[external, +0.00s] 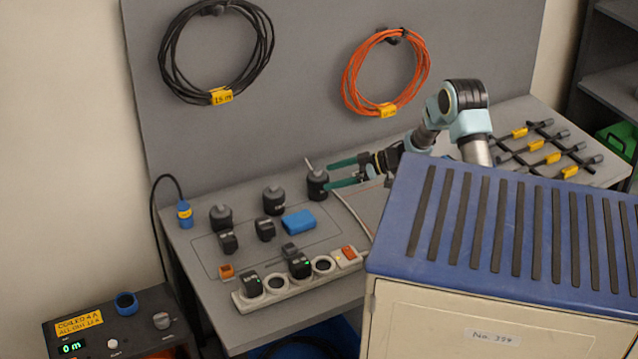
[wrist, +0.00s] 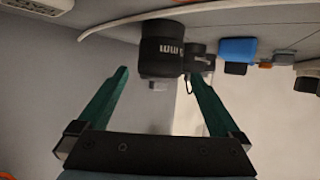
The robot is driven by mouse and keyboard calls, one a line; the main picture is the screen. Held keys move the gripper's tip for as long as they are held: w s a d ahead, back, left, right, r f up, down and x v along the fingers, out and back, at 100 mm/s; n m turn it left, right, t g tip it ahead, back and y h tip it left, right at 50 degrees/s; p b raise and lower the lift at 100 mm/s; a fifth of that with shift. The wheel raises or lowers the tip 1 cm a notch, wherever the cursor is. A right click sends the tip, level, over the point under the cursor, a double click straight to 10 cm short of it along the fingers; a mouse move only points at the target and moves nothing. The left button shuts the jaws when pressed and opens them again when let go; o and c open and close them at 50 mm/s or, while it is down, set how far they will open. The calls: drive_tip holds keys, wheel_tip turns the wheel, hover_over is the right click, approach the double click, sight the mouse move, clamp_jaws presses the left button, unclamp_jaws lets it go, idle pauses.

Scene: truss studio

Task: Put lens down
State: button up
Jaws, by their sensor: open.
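A black lens (external: 317,186) stands upright on the grey desk (external: 200,262), the rightmost of a row of three similar black pieces. My gripper (external: 332,174) is open, with its green fingers pointing at this lens from the right. In the wrist view, where the desk appears at the top, the lens (wrist: 160,48) shows white "mm" lettering and sits between and just beyond the open fingertips (wrist: 160,75). I see no finger clearly pressing on it. The lens seems to rest on the desk.
Two other black pieces (external: 274,201) (external: 221,218) stand to the left. Small black blocks (external: 228,242), a blue block (external: 298,221) and a white strip with round sockets (external: 285,299) lie nearer the front. A blue-topped cabinet (external: 400,225) stands at the front right.

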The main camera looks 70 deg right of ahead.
drive_tip(key=shift+v, duration=1.9)
drive_tip(key=shift+w, duration=0.1)
drive_tip(key=shift+r, duration=0.1)
drive_tip(key=w+a+r+m+g+h+p, duration=0.1)
drive_tip(key=w+a+r+g+h+p, duration=0.1)
drive_tip(key=a+r+p, duration=0.4)
drive_tip(key=w+a+r+m+g+h+p, duration=0.1)
drive_tip(key=w+a+r+g+h+p, duration=0.15)
drive_tip(key=a+r, duration=0.45)
drive_tip(key=s+a+r+g+y+p, duration=0.1)
drive_tip(key=s+a+g+p, duration=0.2)
drive_tip(key=s+a, duration=0.6)
drive_tip(key=s+a+r+m+g+p, duration=0.1)
drive_tip(key=s+a+g+p, duration=0.3)
drive_tip(key=s+a, duration=0.6)
drive_tip(key=a, duration=0.5)
drive_tip(key=shift+y, duration=0.35)
drive_tip(key=shift+r, duration=0.15)
idle(1.7)
